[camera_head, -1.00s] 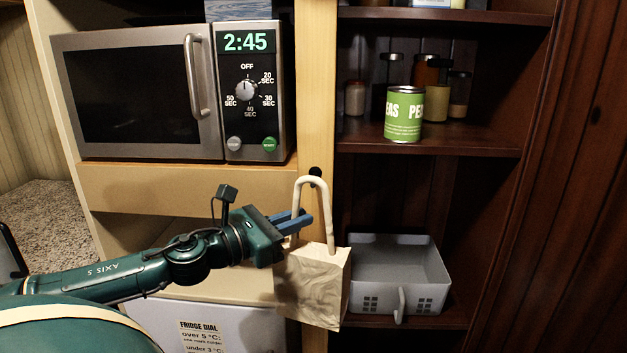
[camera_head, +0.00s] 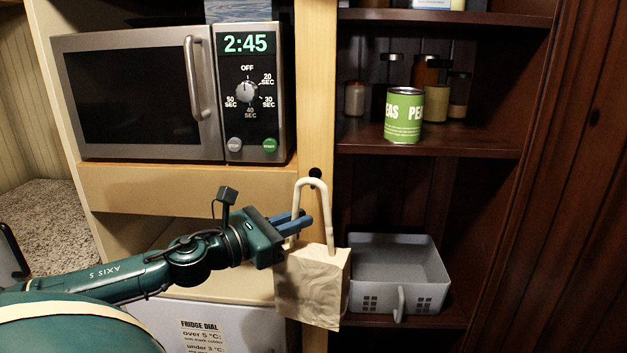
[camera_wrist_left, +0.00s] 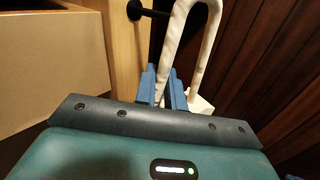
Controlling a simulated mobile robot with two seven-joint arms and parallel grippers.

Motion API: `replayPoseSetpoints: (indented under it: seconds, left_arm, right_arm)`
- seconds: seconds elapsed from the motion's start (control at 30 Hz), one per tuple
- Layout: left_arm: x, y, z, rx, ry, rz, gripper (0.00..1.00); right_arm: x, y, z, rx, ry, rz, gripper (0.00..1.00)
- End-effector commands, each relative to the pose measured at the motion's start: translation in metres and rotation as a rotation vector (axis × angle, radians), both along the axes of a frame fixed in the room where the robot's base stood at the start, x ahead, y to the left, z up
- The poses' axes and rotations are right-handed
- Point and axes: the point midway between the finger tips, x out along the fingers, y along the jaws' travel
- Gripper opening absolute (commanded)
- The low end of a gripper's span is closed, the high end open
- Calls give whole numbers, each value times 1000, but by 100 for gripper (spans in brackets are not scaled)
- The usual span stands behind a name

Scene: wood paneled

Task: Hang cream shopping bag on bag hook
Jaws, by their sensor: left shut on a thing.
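The cream shopping bag (camera_head: 314,287) hangs upright in front of the wooden post, its looped handle (camera_head: 313,181) standing up above it. My left gripper (camera_head: 300,222) comes in from the left, shut on the left side of the handle. In the left wrist view the blue fingers (camera_wrist_left: 168,88) close on the cream handle (camera_wrist_left: 188,45). The dark bag hook (camera_head: 315,172) sticks out of the post near the top of the loop.
A microwave (camera_head: 140,95) stands on the shelf at upper left. A green can (camera_head: 403,115) and jars stand on the dark shelf at right. A grey bin (camera_head: 430,290) sits just right of the bag. A white fridge (camera_head: 235,325) is below.

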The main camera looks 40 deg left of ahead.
Motion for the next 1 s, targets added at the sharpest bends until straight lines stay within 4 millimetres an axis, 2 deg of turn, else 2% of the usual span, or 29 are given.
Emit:
replayPoseSetpoints:
  seconds: [0.6, 1.0]
  left_arm:
    - [0, 0, 1, 0, -1, 0, 0]
    - [8, 5, 1, 0, -2, -1, 0]
  right_arm:
    - [0, 0, 3, 0, -1, 1, 0]
    - [1, 0, 2, -1, -1, 1, 0]
